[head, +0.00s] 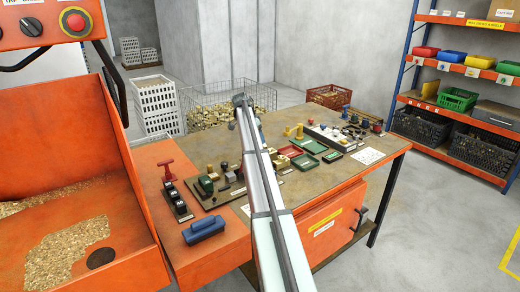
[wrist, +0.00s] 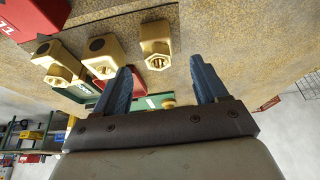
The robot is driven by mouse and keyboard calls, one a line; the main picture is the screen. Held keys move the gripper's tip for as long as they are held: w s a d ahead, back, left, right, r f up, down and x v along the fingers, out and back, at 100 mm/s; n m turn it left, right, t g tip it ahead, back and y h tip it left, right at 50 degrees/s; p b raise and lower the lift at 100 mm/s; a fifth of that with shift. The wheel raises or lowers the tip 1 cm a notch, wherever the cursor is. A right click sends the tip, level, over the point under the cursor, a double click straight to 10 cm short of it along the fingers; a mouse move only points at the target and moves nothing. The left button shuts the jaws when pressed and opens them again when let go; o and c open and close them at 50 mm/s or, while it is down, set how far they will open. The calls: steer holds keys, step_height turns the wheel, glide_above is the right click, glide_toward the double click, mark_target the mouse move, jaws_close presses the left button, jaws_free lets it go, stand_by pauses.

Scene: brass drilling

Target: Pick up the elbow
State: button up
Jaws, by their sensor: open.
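In the wrist view, my gripper (wrist: 163,78) is open, with its two blue fingers apart and nothing between them. Several brass fittings stand on the worktop beyond the fingers. One brass fitting (wrist: 156,43) is nearly in line with the gap, apart from the fingers. Two more brass fittings, one in the middle (wrist: 102,55) and one at the left (wrist: 58,64), stand to its left, each with a threaded opening. I cannot tell for sure which one is the elbow.
The workbench (head: 345,178) holds red and green trays (head: 305,162), a white card (head: 367,155) and small tools. A blue block (head: 203,230) lies at the front left. The orange machine (head: 60,125) borders the left.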

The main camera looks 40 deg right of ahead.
steer(key=shift+x, duration=2.25)
steer(key=shift+s+d+r, duration=0.1)
steer(key=shift+r, duration=0.05)
jaws_close()
